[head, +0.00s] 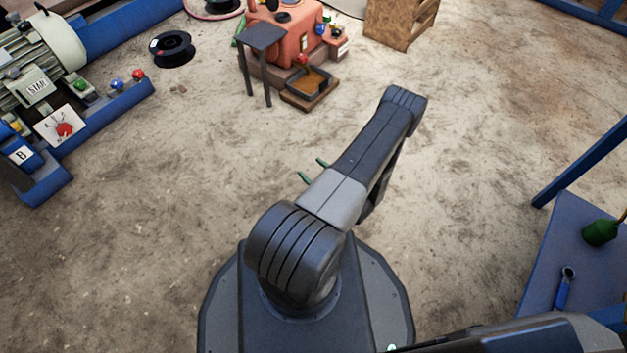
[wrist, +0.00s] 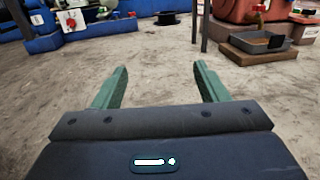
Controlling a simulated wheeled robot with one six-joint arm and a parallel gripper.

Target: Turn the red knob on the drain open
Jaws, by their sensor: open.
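The drain's red knob (head: 302,59) is small and sits low on the front of the salmon-red machine housing, above a dark drip tray (head: 291,94). In the wrist view the red knob (wrist: 261,8) shows at the top right on a brassy fitting, with the tray (wrist: 257,48) below it. My gripper (head: 313,170) is well short of the drain, over bare floor. Its two green fingers also show in the wrist view (wrist: 160,68), spread apart with nothing between them. The knob's exact angle is too small to tell.
A dark stand (head: 263,38) on thin legs is just left of the drain. A blue-framed motor unit (head: 40,85) with other knobs is at the left. A black spool (head: 172,48) lies on the floor. A blue table (head: 585,255) is at the right. The sandy floor between is clear.

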